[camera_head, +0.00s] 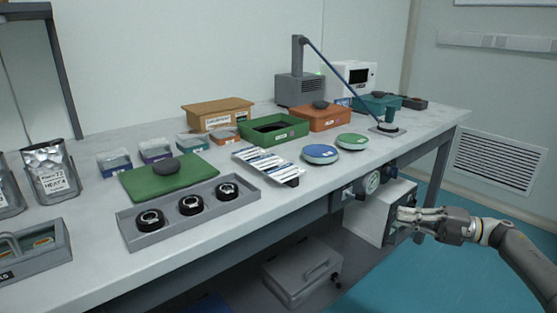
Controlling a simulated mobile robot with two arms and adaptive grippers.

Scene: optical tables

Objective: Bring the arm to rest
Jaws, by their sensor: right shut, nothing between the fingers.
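My right gripper (412,216) is shut and empty. Its arm comes in from the lower right. The gripper is off the front edge of the table (240,231), in front of a light grey box below the tabletop, and points left. It is apart from everything on the table. My left gripper is not in the view.
On the table are a grey tray (163,237) with black round parts, a green mat (135,184), an open green box (293,132), an orange box (338,122) and two round lidded dishes. A grey case (293,284) sits below. The teal floor (440,285) is clear.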

